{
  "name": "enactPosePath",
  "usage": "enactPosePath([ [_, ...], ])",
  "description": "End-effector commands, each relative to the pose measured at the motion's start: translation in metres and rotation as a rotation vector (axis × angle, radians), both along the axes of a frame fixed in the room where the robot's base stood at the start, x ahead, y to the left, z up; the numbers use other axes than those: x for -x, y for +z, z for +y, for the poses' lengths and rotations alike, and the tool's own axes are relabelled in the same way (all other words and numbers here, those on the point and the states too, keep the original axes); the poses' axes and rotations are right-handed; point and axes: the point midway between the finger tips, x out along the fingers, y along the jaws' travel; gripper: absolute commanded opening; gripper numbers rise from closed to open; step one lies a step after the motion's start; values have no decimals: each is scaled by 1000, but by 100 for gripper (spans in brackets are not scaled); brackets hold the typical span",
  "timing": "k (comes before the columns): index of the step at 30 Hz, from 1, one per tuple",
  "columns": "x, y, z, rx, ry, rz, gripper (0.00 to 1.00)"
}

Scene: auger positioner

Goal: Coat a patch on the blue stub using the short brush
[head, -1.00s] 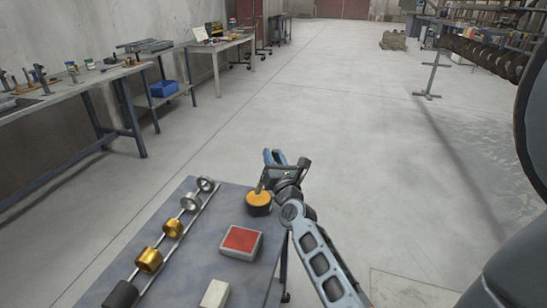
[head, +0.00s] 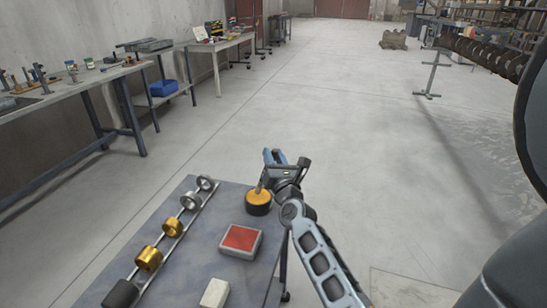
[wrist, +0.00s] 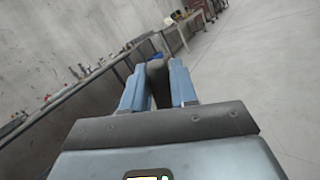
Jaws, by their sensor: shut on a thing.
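My gripper (head: 272,158) is over the far right corner of the grey-blue table, with its blue fingers pointing away. In the wrist view the fingers (wrist: 158,88) are shut on a dark grey-brown piece (wrist: 158,80), which looks like the handle of the short brush. Its bristles are hidden. A black pot with a yellow-orange top (head: 258,203) stands on the table just below and left of my gripper. A short tan stick (head: 259,188) shows between the pot and the gripper; I cannot tell whether it touches the pot. I cannot make out a blue stub in either view.
A box with a red top (head: 241,239) and a pale block (head: 215,293) lie on the table. A rail (head: 177,240) with several rings runs along its left. Workbenches (head: 70,90) line the wall at left. A large dark shape fills the right edge.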

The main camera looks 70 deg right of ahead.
Motion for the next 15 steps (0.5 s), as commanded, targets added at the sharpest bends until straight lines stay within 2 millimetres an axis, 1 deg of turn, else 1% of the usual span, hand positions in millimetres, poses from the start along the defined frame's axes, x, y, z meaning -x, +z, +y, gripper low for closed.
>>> enactPosePath([
  [15, 0, -6, 0, 1, 0, -1, 0],
])
